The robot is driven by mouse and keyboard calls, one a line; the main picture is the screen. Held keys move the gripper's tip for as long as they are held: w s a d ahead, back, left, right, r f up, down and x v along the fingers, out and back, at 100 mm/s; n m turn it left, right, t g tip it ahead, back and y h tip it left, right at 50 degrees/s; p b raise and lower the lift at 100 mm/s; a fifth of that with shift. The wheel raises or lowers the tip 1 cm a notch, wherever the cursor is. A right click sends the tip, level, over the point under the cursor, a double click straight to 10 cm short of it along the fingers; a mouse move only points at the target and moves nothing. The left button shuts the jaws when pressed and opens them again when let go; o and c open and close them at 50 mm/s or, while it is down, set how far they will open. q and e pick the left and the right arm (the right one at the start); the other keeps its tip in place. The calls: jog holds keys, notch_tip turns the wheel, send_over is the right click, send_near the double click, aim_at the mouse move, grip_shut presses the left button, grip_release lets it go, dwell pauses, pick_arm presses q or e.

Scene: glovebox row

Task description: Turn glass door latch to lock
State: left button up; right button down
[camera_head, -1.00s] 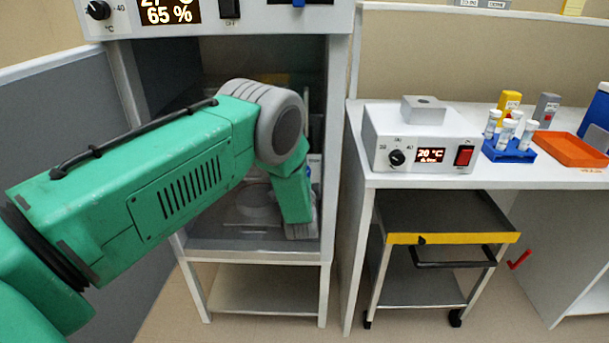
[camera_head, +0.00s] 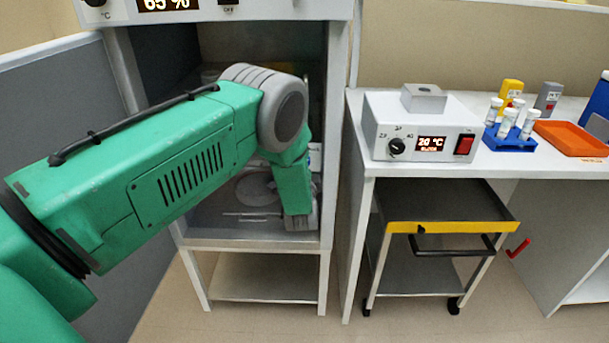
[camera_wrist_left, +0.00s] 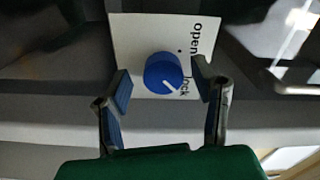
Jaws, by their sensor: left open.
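The latch is a round blue knob (camera_wrist_left: 163,73) with a white pointer line, on a white plate (camera_wrist_left: 135,35) marked "open" and "lock". The pointer is angled toward the lower right, on the "lock" side. My left gripper (camera_wrist_left: 161,82) is open in the left wrist view, one finger on each side of the knob. I cannot tell whether the fingers touch it. In the head view my left arm reaches across the front of the cabinet (camera_head: 338,130), and the left gripper (camera_head: 300,222) shows only partly, low at its right side. The knob is hidden there. My right gripper is not in view.
A white bench to the right carries a control box (camera_head: 420,128), a blue tube rack (camera_head: 510,143) and an orange tray (camera_head: 572,137). A cart (camera_head: 445,215) with a yellow edge stands under it. A grey partition (camera_head: 50,110) stands on the left.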

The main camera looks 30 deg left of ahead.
pick_arm(q)
jog(key=v, duration=1.1)
jog(key=shift+d+f, duration=0.15)
jog(key=s+d+f+n+g+h, duration=0.2)
jog(key=s+f+g+h, duration=0.15)
jog(key=s+f, duration=0.45)
jog(key=s+d+f+n+g+h, duration=0.2)
jog(key=s+d+f+g+h, duration=0.15)
jog(key=s+f, duration=0.45)
jog(key=s+d+n+g+h, duration=0.2)
jog(key=s+g, duration=0.5)
jog(key=s, duration=1.5)
jog(key=shift+s+d+r+n+g, duration=0.4)
jog(key=shift+d+n, duration=0.2)
jog(key=shift+n, duration=0.5)
